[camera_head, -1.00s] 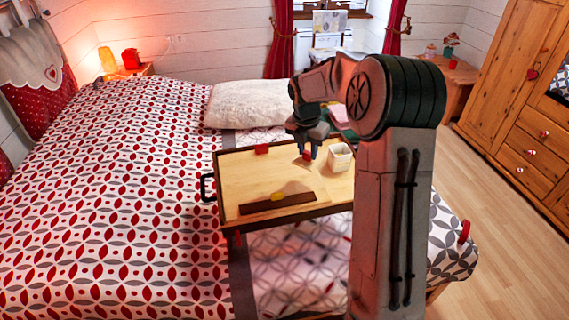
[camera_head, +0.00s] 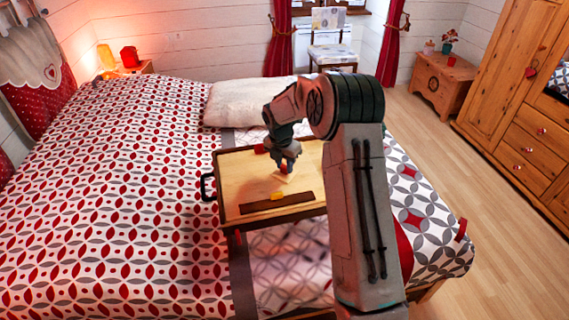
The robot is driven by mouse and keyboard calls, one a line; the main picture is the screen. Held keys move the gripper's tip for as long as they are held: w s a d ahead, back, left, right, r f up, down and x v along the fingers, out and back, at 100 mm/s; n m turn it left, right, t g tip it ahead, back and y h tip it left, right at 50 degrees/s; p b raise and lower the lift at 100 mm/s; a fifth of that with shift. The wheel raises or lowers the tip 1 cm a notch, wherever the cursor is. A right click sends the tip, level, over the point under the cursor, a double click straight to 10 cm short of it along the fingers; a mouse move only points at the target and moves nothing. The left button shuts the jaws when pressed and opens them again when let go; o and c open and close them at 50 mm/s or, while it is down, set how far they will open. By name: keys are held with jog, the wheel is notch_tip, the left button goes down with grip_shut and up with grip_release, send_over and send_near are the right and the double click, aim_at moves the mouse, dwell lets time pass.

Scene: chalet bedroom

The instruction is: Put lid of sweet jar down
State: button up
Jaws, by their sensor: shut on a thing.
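My gripper (camera_head: 286,167) points down over the wooden tray (camera_head: 235,190) on the bed. It is shut on the lid of the sweet jar (camera_head: 285,179), a small pale piece just under the fingers. The lid is at or close to the tray's surface; I cannot tell whether it touches. The white jar is hidden behind my arm now.
A dark brown strip (camera_head: 262,206) with a yellow piece (camera_head: 278,196) lies along the tray's near side. A red piece (camera_head: 261,148) is at its far edge. The tray's left part is bare. A white pillow (camera_head: 235,103) lies behind.

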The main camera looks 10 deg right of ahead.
jog(key=shift+f, duration=0.1)
jog(key=o, duration=0.5)
jog(key=shift+f, duration=0.1)
jog(key=o, duration=0.4)
jog(key=shift+o, duration=0.2)
